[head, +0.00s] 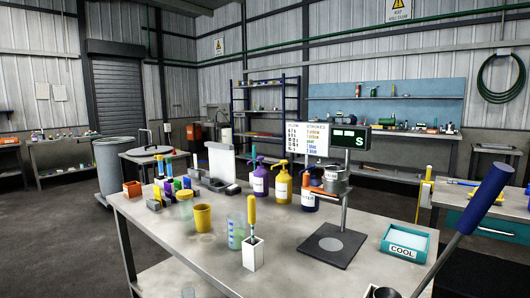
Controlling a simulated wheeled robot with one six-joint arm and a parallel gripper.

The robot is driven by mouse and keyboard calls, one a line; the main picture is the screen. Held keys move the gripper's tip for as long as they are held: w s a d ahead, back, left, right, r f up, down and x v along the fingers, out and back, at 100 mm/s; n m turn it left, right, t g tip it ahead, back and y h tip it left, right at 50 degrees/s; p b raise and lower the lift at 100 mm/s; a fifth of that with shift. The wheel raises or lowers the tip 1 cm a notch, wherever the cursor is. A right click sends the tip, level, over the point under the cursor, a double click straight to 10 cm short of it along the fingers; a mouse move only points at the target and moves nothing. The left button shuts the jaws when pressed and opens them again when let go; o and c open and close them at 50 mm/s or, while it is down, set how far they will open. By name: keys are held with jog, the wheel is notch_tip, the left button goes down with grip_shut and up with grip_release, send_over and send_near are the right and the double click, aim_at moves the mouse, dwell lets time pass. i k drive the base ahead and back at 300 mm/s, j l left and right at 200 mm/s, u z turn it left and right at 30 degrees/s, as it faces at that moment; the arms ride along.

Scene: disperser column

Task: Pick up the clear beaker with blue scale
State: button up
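The clear beaker with blue scale (236,233) stands upright on the metal workbench (205,247), near the middle of the bench. Its walls look pale blue-green, and the fine marks are too small to read.
A yellow cup (203,218) and a greenish clear jar (184,206) stand left of the beaker. Pump bottles (283,184) stand behind. A dark plate stand (331,246) and COOL tray (404,243) are to the right. A blue-handled bar (485,200) crosses the right foreground.

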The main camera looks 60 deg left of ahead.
aim_at(236, 221)
jog(key=u, duration=1.55)
